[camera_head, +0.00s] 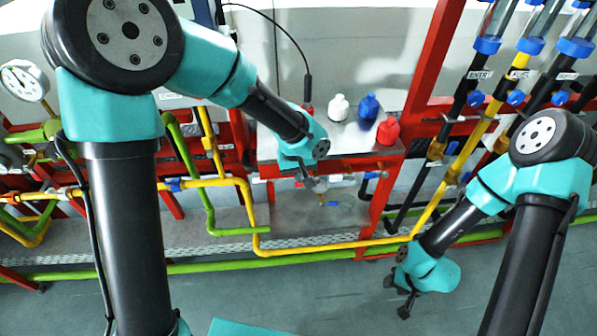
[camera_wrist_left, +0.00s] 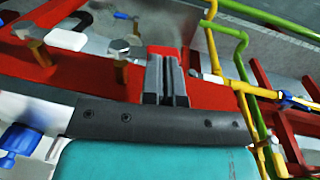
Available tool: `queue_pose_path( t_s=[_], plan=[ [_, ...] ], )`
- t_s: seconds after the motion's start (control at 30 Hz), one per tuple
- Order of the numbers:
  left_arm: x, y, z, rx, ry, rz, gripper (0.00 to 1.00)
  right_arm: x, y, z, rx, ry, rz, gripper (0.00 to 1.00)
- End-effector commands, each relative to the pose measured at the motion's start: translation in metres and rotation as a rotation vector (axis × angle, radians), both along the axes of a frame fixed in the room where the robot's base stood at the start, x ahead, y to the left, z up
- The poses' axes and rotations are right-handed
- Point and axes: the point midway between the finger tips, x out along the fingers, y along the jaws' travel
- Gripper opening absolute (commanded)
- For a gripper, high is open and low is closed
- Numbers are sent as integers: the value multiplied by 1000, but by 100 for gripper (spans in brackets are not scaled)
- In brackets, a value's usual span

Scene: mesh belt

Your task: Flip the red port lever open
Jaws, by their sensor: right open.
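I cannot clearly make out the red port lever; red parts near my left gripper blend into the red frame beam (camera_wrist_left: 215,97). My left gripper (camera_head: 303,179) is in front of the shelf's red front beam, near a small metal pipe fitting (camera_head: 321,186). In the left wrist view its dark fingers (camera_wrist_left: 168,78) are together over the red beam, with nothing visible between them. Whether they touch the beam is unclear. My right gripper (camera_head: 405,300) is open, low over the floor at the right, away from the pipes.
White (camera_head: 339,107), blue (camera_head: 368,106) and red bottles (camera_head: 388,131) stand on the metal shelf. Yellow (camera_head: 330,245) and green pipes (camera_head: 200,264) run below and left. A round gauge (camera_head: 24,81) is at far left. Upright pipes with blue valves (camera_head: 476,98) stand right. The floor (camera_head: 310,290) is clear.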

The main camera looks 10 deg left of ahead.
Motion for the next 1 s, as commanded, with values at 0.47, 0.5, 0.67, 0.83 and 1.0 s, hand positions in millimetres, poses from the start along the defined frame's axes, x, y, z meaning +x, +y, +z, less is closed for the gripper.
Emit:
queue_pose_path(
  t_s=[0.47,0.5,0.67,0.83,1.0],
  plan=[
    [-2,5,-14,2,4,0,0,0,0,0,0,0,0,43],
    [-2,5,-14,2,4,0,0,0,0,0,0,0,0,43],
    [-2,5,-15,1,2,0,0,0,0,0,0,0,0,43],
    [-2,5,-14,1,2,0,0,0,0,0,0,0,0,43],
    [-2,5,-14,1,2,0,0,0,0,0,0,0,0,43]
  ],
)
